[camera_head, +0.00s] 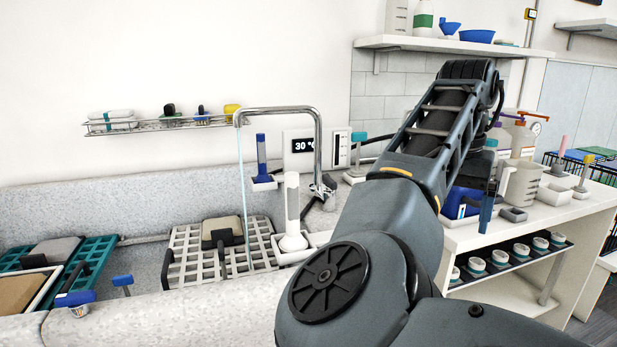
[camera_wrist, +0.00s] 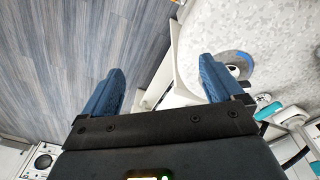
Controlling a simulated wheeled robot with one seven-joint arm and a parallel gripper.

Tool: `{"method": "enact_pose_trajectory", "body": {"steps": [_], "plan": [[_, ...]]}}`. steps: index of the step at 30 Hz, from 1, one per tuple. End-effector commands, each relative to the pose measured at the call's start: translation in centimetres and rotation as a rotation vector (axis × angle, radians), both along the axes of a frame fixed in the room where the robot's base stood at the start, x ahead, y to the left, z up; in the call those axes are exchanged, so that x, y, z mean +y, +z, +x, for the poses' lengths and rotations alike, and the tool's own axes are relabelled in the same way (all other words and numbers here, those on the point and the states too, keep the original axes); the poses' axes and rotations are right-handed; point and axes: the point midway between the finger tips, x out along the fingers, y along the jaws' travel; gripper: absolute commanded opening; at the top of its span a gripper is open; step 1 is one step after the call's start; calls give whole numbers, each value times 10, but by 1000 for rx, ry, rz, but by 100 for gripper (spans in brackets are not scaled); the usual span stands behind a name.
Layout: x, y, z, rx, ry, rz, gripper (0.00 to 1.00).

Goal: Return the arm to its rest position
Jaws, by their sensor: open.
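My arm (camera_head: 425,180) rises from the bottom of the head view. It bends at a raised elbow near the wall shelf, and its far part comes down on the right. My gripper (camera_wrist: 161,65) shows in the wrist view with its two blue fingers wide apart and nothing between them. Below the fingers are grey floor planks (camera_wrist: 70,45) and a white edge beside a pale speckled surface (camera_wrist: 270,35). In the head view the gripper is mostly hidden behind the arm; a blue finger-like part shows near the side counter.
The side counter (camera_head: 560,215) on the right holds a clear jug (camera_head: 519,184) and several small items. A wall shelf (camera_head: 450,45) is close behind the raised elbow. A tap (camera_head: 319,140) runs water into the sink area, with a white rack (camera_head: 190,240) under it.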

Motion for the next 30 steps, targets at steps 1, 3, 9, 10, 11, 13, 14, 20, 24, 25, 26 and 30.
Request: {"method": "enact_pose_trajectory", "body": {"steps": [1,3,9,10,11,13,14,20,24,25,26,30], "plan": [[-7,-7,-1,-6,-5,-21,94],[-17,-16,-1,-17,-11,-53,94],[-53,-45,-4,-62,-23,-169,94],[-61,-51,-5,-72,-24,-193,94],[-68,-56,-6,-80,-24,-218,94],[-88,-71,-10,-104,-22,-284,94],[-97,-77,-12,-117,-19,-317,94],[-155,-114,-30,-209,33,-539,94],[-184,-134,-47,-273,99,-677,94],[-189,-138,-51,-288,115,-704,94],[-194,-142,-55,-302,134,-729,94],[-208,-160,-75,-367,228,-834,94]]}}
